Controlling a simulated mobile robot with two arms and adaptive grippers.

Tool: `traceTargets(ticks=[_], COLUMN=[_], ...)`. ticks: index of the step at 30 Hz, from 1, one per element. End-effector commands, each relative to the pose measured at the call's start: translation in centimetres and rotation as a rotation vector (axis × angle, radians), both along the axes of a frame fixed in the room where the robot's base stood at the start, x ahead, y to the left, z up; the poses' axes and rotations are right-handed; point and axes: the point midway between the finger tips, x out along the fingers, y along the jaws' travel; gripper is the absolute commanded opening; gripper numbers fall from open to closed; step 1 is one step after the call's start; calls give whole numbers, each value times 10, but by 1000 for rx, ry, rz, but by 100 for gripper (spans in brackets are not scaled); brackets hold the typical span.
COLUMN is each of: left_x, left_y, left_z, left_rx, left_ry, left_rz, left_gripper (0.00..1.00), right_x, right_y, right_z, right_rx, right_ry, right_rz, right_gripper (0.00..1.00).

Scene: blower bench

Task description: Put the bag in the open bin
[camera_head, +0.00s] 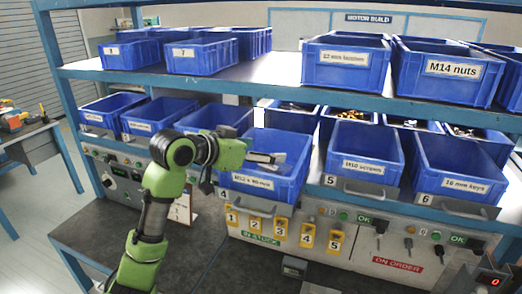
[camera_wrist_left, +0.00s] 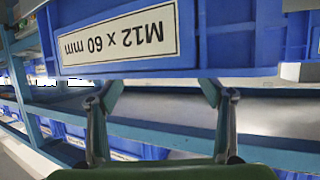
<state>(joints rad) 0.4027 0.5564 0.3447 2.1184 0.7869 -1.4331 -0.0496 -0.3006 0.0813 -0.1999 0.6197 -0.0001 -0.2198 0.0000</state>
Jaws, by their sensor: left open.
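My left gripper (camera_head: 272,158) reaches in from the left over the blue bin labelled M12 x 60 mm (camera_head: 284,188), which sits further forward than its row at slot 4. This bin's front and label also show, upside down, in the left wrist view (camera_wrist_left: 200,72). There the left gripper (camera_wrist_left: 160,88) has its two fingers spread apart with nothing between them. The bin's inside is partly hidden by the gripper, and what it holds is unclear. I cannot make out a bag in either view. My right gripper is not in view.
Other blue bins, such as M10 screws (camera_head: 365,150) and 16 mm keys (camera_head: 462,170), stand close at the right. An upper shelf (camera_head: 250,72) with more bins runs above. Below are numbered yellow tags (camera_head: 256,226) and a dark worktop (camera_head: 190,262) with free room.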

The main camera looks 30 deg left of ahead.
Motion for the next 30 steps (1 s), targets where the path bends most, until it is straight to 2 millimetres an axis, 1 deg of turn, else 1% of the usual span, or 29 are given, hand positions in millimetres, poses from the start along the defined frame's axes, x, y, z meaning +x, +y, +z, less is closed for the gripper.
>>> traceTargets(ticks=[2, 5, 6, 8, 15, 18, 21, 25, 30], left_x=[0, 0, -3, -15, -65, -82, -96, -106, -110], left_y=[0, 0, 1, 4, 12, 14, 16, 17, 18], left_z=[3, 15, 15, 17, 37, 45, 51, 56, 58], left_rx=[0, 0, 1, 4, 7, 6, 3, 1, -1], left_ry=[-1, -3, -3, -3, -3, -4, -2, -1, 0], left_rz=[0, 0, 1, 1, 4, 3, 2, 1, 1], left_gripper=[73, 73, 73, 73, 73, 73, 73, 73, 73], right_x=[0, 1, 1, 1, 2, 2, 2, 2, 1], right_y=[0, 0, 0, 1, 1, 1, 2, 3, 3], right_z=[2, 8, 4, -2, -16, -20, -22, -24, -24], right_rx=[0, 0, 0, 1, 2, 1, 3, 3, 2], right_ry=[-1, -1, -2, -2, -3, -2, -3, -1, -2], right_rz=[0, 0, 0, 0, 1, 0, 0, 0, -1], right_gripper=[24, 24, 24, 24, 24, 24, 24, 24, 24])
